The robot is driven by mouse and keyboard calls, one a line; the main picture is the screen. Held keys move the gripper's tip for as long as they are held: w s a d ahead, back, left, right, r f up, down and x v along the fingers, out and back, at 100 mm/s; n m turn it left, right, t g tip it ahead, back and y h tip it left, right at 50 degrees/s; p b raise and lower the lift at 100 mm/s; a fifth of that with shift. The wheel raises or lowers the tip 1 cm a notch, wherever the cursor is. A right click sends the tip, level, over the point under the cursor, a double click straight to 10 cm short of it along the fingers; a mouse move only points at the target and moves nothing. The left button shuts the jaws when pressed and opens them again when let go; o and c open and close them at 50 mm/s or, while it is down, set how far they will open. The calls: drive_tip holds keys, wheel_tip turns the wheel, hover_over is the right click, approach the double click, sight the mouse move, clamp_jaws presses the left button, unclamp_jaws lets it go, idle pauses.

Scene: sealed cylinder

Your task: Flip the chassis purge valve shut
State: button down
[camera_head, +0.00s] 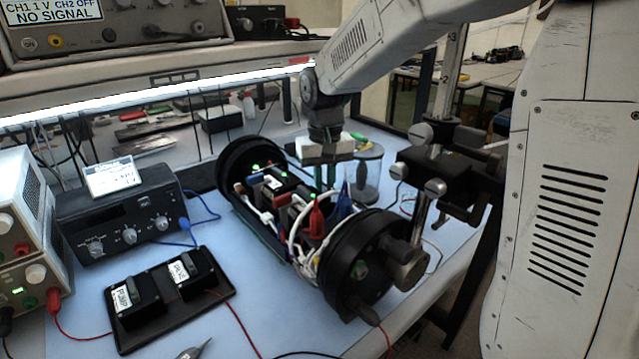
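The chassis (278,202) lies lengthwise on the blue bench top between two black round end caps, with wires and small parts packed between them. A small red part (317,217) stands up near its front end. A blue part (343,203) stands just right of it. I cannot tell for sure which of these is the purge valve, or how it is set. My gripper (319,181) points down over the rear right part of the chassis, behind the red part. Its fingers look apart, with nothing seen between them. Their tips are partly hidden by the chassis parts.
A black switch box (170,290) labelled PUMP and VALVE lies at the front left. A metal clamp stand (440,180) rises close on the right. Instruments (125,222) line the left. Loose leads cross the front.

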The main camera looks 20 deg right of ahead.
drive_tip(key=shift+a, duration=0.3)
drive_tip(key=shift+d, duration=0.35)
drive_tip(key=shift+m, duration=0.3)
drive_tip(key=m, duration=0.2)
drive_tip(key=d+m, duration=0.1)
drive_tip(key=m, duration=0.3)
drive_tip(key=shift+s+d, duration=0.15)
drive_tip(key=shift+s, duration=0.15)
drive_tip(key=m, duration=0.4)
drive_tip(key=s+d+m, duration=0.1)
drive_tip(key=m, duration=0.1)
drive_tip(key=shift+m, duration=0.3)
drive_tip(key=shift+s+f, duration=0.15)
